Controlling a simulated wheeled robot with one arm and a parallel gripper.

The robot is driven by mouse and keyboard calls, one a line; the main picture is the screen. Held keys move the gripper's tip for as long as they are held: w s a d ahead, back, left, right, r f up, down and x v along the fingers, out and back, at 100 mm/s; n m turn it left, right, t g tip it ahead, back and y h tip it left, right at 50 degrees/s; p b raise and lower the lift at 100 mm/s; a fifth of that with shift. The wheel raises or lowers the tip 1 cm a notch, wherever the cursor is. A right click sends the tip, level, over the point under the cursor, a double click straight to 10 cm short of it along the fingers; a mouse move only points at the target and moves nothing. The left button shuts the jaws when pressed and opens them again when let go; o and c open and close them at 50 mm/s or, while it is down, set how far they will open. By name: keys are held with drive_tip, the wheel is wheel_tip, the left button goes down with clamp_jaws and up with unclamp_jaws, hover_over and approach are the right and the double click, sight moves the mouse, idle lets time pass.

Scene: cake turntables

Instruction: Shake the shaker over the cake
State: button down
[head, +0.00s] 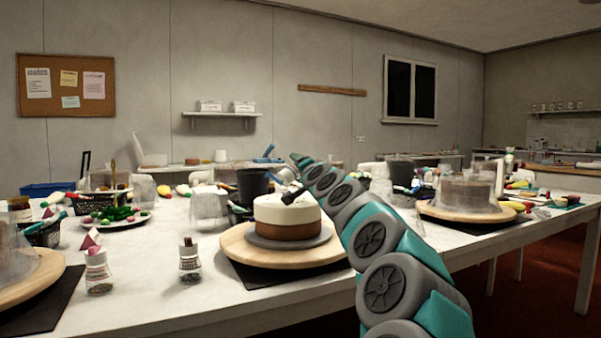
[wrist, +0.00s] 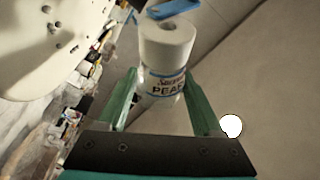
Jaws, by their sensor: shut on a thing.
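The cake (head: 287,215) has a cream top layer over a brown one and sits on a grey disc on a wooden turntable (head: 243,252). In the head view my arm reaches to the cake; the held shaker cannot be clearly made out there.
Two small jars (head: 190,262) (head: 98,272) stand left of the turntable. A plate of green and red bits (head: 115,216), clear containers (head: 209,208) and a black cup (head: 252,186) stand behind. Another turntable (head: 466,214) with a covered cake is at the right.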

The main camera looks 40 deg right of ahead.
drive_tip(key=shift+r, duration=0.1)
idle(0.3)
drive_tip(key=shift+d+r, duration=0.2)
drive_tip(key=shift+d, duration=0.15)
drive_tip(key=shift+a+f, duration=0.2)
drive_tip(key=shift+a, duration=0.15)
drive_tip(key=shift+n+b, duration=0.3)
drive_tip(key=shift+b, duration=0.2)
drive_tip(key=shift+r, duration=0.1)
